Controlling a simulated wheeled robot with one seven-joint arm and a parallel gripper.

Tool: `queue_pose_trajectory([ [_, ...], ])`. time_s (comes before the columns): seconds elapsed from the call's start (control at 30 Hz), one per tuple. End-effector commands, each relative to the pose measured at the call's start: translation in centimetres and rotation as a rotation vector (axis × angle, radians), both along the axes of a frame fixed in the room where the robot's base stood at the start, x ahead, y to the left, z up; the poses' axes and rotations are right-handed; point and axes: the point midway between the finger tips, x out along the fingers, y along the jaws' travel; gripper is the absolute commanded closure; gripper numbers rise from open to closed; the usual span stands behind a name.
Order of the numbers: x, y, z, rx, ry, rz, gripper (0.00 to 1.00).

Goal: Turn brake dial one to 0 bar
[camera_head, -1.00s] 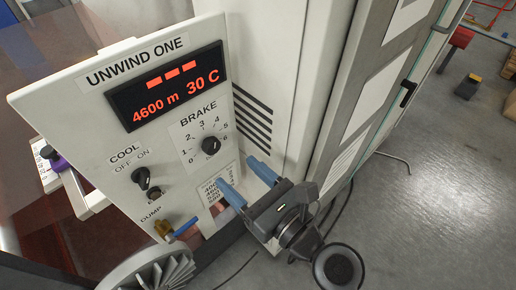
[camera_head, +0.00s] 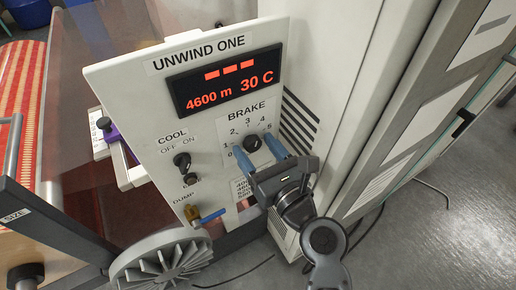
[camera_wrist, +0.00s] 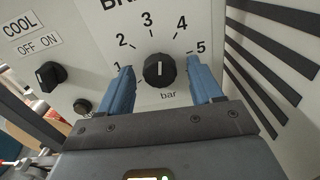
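Brake dial one is a round black knob (camera_head: 254,143) under the label BRAKE on the white UNWIND ONE panel (camera_head: 150,110). In the wrist view the dial (camera_wrist: 159,70) has a white mark pointing up, near the 3 on its bar scale. My gripper (camera_head: 253,145) is open, with one blue finger on each side of the dial. In the wrist view its fingers (camera_wrist: 160,72) stand left and right of the knob with gaps. The fingers partly cover the low end of the scale, and the 0 is hidden in the wrist view.
The black COOL switch (camera_head: 182,161) is left of the dial. A brass DUMP valve with a blue lever (camera_head: 208,216) is below. The red display (camera_head: 228,84) reads 4600 m and 30 C. A grey cabinet (camera_head: 400,110) stands to the right.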

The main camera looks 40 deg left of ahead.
Motion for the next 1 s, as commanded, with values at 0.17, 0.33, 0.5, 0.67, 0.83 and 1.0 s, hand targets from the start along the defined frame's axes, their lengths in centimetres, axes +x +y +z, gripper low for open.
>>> queue_pose_trajectory([
  [0.17, 0.00, -0.02, 0.00, 0.000, 0.000, 0.000, 0.52],
  [0.33, 0.00, -0.03, 0.01, 0.000, -0.001, 0.000, 0.68],
  [0.5, 0.00, -0.04, 0.01, 0.000, -0.001, 0.000, 0.85],
  [0.67, 0.00, -0.04, 0.00, -0.001, -0.003, 0.000, 0.90],
  [0.83, 0.02, -0.06, -0.03, -0.011, -0.028, 0.000, 0.90],
  [1.0, 0.03, -0.08, -0.07, -0.041, -0.100, -0.001, 0.90],
])
